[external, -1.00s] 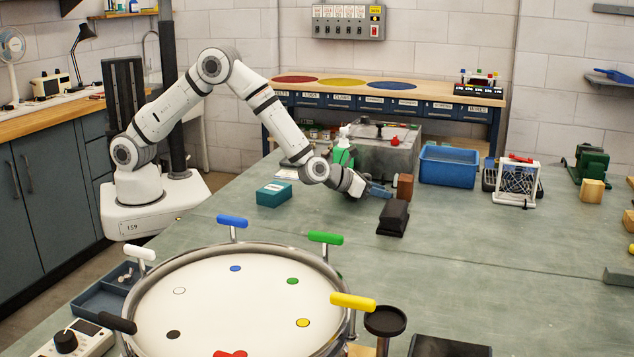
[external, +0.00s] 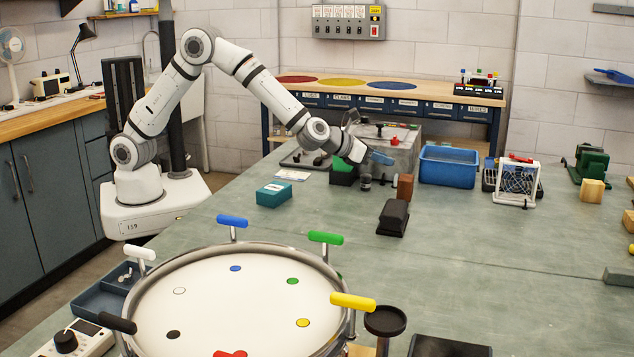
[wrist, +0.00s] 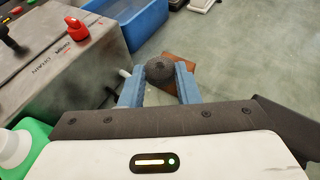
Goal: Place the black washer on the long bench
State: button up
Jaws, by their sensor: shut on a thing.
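My gripper (external: 382,158) is above the green-topped bench (external: 480,235), tilted down to the right. In the wrist view, its blue fingers (wrist: 158,84) are shut on a dark, round-topped piece (wrist: 160,70). I cannot tell from its shape whether this is the black washer. A small dark, upright thing (external: 365,181) shows just below the fingers in the external view; I cannot tell whether it hangs or stands. A second long bench (external: 440,93), with a wooden top and coloured discs, stands along the back wall.
A teal box (external: 273,194) lies left. A drum (external: 240,300) with coloured handles fills the front.

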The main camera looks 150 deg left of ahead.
jog(key=w+d+f+m+t+h, duration=0.1)
jog(key=w+d+m+t, duration=0.1)
jog(key=w+d, duration=0.5)
jog(key=w+d+m+t, duration=0.1)
jog(key=w+d, duration=0.3)
jog(key=d, duration=0.5)
jog(key=w+d+m+t+h, duration=0.1)
jog(key=w+d+m, duration=0.1)
jog(key=d, duration=0.7)
jog(key=w+d+f+m+t+h, duration=0.1)
jog(key=w+d+m+t, duration=0.1)
jog(key=d, duration=0.8)
jog(key=w+d+m+t+h+p, duration=0.1)
jog(key=w+d+m+t+h, duration=0.1)
jog(key=d, duration=0.8)
jog(key=shift+w+f, duration=0.15)
jog(key=shift+w, duration=0.05)
jog(key=s+d+m+h, duration=0.1)
jog(key=d, duration=0.4)
jog(key=s+d+m+t+h, duration=0.1)
jog(key=d, duration=0.5)
jog(key=s+d+m+t+h, duration=0.1)
jog(key=d+h, duration=0.1)
jog(key=d, duration=0.4)
jog(key=shift+s+f+m+p, duration=0.3)
jog(key=shift+s+f, duration=0.05)
jog(key=shift+s, duration=0.05)
